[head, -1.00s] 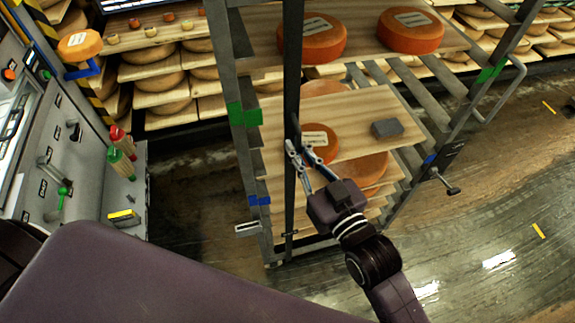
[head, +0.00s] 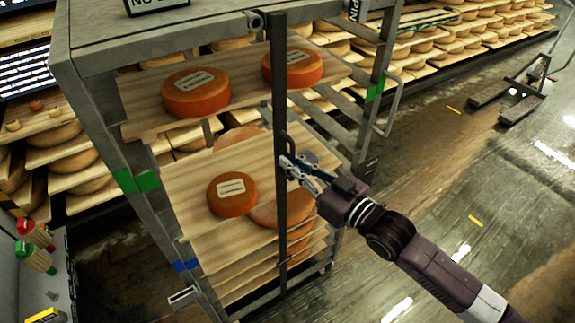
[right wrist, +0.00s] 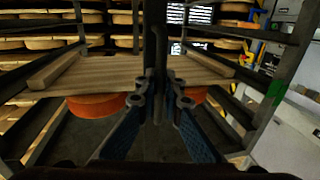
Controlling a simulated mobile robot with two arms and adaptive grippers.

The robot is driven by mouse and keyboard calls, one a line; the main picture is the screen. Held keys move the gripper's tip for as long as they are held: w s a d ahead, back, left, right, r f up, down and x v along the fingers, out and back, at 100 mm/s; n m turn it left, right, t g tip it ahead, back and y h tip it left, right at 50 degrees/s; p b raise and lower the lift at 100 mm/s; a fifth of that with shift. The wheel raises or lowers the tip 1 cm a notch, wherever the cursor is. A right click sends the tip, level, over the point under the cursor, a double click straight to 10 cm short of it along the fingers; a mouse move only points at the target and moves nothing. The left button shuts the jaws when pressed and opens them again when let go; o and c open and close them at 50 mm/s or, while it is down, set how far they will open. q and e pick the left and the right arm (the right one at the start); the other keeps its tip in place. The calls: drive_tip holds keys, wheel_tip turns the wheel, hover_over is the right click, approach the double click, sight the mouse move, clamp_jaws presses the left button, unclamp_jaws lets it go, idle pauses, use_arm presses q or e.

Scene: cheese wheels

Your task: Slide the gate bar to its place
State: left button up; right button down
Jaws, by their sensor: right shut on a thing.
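The gate bar (head: 279,90) is a dark upright metal bar across the open front of the rack. It stands between the rack's left post (head: 130,185) and right post (head: 377,75), nearer the right one, with an orange cheese wheel (head: 232,193) on the shelf to its left. My right gripper (head: 291,168) is shut on the bar's handle at about mid-height. In the right wrist view the bar (right wrist: 154,40) runs upright between the fingers (right wrist: 160,100). My left gripper is not in view.
Shelf boards (head: 190,215) bear orange wheels (head: 196,92) behind the bar. Green tape (head: 148,181) and blue tape (head: 185,265) mark the left post. A side handle (head: 388,105) sticks out at the right.

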drive_tip(key=shift+w+d, duration=0.15)
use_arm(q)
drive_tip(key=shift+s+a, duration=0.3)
use_arm(e)
drive_tip(key=c, duration=2.1)
unclamp_jaws()
drive_tip(key=shift+d, duration=0.15)
drive_tip(key=v, duration=1.2)
